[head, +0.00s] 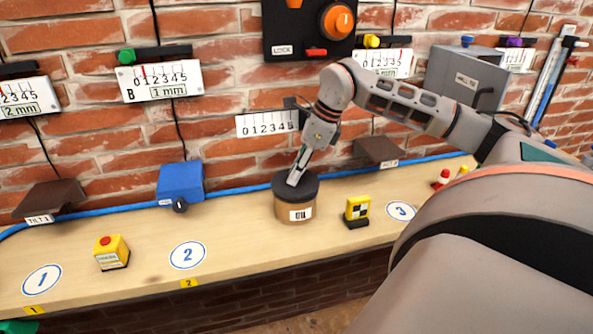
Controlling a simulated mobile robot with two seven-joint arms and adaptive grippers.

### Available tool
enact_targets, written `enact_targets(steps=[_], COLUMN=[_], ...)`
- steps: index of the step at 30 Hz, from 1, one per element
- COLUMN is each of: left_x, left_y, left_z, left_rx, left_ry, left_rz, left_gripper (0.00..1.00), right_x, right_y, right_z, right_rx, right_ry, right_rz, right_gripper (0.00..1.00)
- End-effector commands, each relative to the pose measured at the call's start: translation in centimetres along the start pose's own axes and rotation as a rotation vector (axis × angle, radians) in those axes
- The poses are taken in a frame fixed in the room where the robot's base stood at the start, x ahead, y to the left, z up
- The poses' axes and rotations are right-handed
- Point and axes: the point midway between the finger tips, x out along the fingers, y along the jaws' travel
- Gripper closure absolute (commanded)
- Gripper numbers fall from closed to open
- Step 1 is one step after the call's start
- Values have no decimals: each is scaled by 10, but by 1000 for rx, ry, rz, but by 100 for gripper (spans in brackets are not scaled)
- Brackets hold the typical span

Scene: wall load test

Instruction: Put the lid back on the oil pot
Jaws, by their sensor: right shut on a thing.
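The oil pot (294,211) is a tan round pot with a white label, standing on the wooden bench between the circles marked 2 and 3. Its dark lid (310,189) is at the top of the pot and looks level. My right gripper (294,182) points down onto the lid from above and is shut on its middle, where the fingers hide what they grip. I cannot tell whether the lid is fully seated or a hair above the rim. My left gripper is not in view.
A yellow button box (112,253) and a blue box (181,182) stand to the left. A yellow-black marker block (357,209) is close right of the pot. A blue hose (232,191) runs behind it, along the brick wall. The bench front (240,255) is clear.

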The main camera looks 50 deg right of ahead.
Motion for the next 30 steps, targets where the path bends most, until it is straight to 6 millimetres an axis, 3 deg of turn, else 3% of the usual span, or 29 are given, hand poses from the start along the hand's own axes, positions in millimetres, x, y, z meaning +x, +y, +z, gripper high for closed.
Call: enact_targets(steps=[13, 14, 15, 23, 25, 30], left_x=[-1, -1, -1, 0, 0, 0], left_y=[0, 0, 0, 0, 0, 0], left_z=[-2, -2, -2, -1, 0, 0], left_rx=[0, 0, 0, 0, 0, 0], left_ry=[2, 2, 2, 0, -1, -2], left_rz=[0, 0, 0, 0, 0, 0], left_gripper=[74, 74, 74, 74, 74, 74], right_x=[0, 0, 0, 0, 0, 0], right_y=[0, 0, 0, 0, 0, 0], right_z=[0, 0, 0, 0, 0, 0], right_rx=[0, 0, 0, 0, 0, 0], right_ry=[-1, -1, -1, -1, 0, 0], right_rz=[0, 0, 0, 0, 0, 0], right_gripper=[100, 73, 63, 61, 47, 45])
